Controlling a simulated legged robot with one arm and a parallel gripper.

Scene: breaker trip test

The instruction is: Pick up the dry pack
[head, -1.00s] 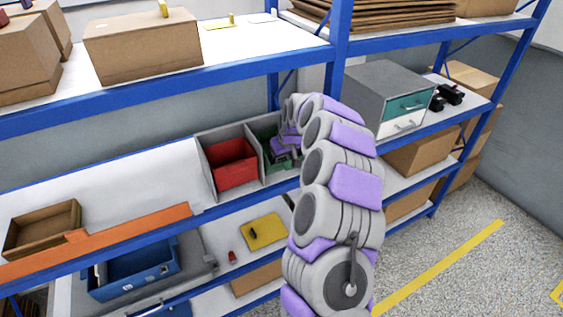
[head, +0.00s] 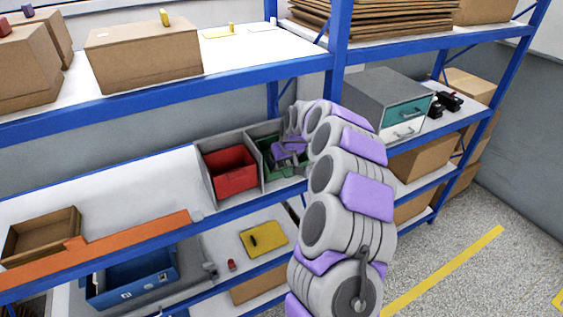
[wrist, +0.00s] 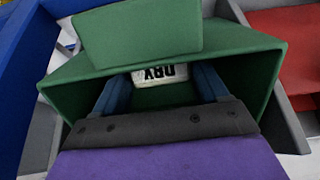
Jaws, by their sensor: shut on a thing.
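The dry pack (wrist: 160,75) is a white piece with upside-down black letters DRY. In the wrist view it shows between the two blue fingers of my gripper (wrist: 158,84), inside a green bin (wrist: 262,62). My gripper is shut on it. The fingers' lower parts and most of the pack are hidden. In the head view my gripper (head: 290,150) reaches into the green bin (head: 268,160) on the middle shelf, and the pack is not visible there.
A red bin (head: 230,172) stands left of the green one, with a grey divider (head: 252,165) between them. The blue shelf beam (head: 240,207) runs in front. A grey drawer cabinet (head: 385,100) stands to the right. The shelf left of the red bin is mostly clear.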

